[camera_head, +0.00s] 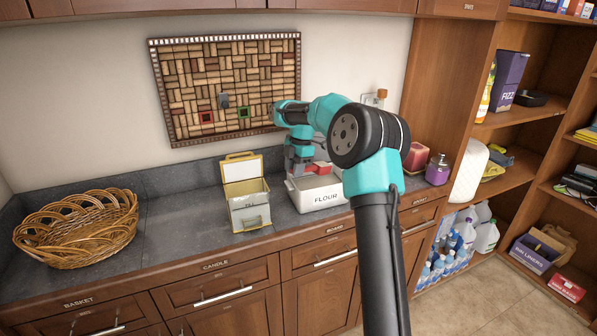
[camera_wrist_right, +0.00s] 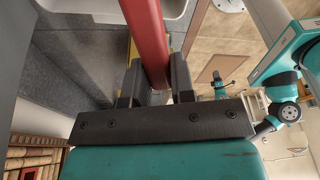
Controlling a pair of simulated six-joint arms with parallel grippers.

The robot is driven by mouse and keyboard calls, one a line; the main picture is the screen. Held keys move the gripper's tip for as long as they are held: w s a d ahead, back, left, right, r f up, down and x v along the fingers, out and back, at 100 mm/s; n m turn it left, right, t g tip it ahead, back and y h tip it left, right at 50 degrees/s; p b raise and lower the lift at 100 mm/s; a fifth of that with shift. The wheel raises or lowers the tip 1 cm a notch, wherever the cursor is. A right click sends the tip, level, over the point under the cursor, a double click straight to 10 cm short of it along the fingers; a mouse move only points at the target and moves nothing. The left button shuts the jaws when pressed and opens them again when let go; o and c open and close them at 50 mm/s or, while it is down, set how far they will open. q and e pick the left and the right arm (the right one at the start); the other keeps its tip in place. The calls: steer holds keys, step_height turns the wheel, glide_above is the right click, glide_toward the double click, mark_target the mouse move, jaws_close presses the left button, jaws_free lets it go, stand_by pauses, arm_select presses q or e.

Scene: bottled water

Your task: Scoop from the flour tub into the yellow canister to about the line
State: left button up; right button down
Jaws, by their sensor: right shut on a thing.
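The white flour tub (camera_head: 325,200), labelled FLOUR, stands on the counter right of the canister. The yellow canister (camera_head: 250,213) has a yellow rim, a greyish front and its lid tipped open at the back. My right gripper (camera_head: 301,172) points down at the tub's back left. It is shut on the red handle of a scoop (camera_head: 319,168); the handle also shows between the fingers in the right wrist view (camera_wrist_right: 148,38). The scoop's bowl, the flour and the canister's fill line cannot be made out. My left gripper is not in view.
A wicker basket (camera_head: 78,228) sits on the left of the counter (camera_head: 176,222), with bare counter between it and the canister. A purple bottle (camera_head: 437,171) and a pinkish-red container (camera_head: 415,157) stand at the right. A cork board (camera_head: 228,85) hangs behind.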

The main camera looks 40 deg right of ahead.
steer(key=shift+a+r+h, duration=0.25)
steer(key=shift+a+h, duration=0.65)
steer(key=shift+h, duration=0.6)
steer(key=shift+a+r, duration=0.25)
steer(key=shift+r, duration=0.35)
steer(key=shift+a+r, duration=0.3)
steer(key=shift+r, duration=0.35)
steer(key=shift+a+r, duration=0.25)
steer(key=shift+r, duration=0.35)
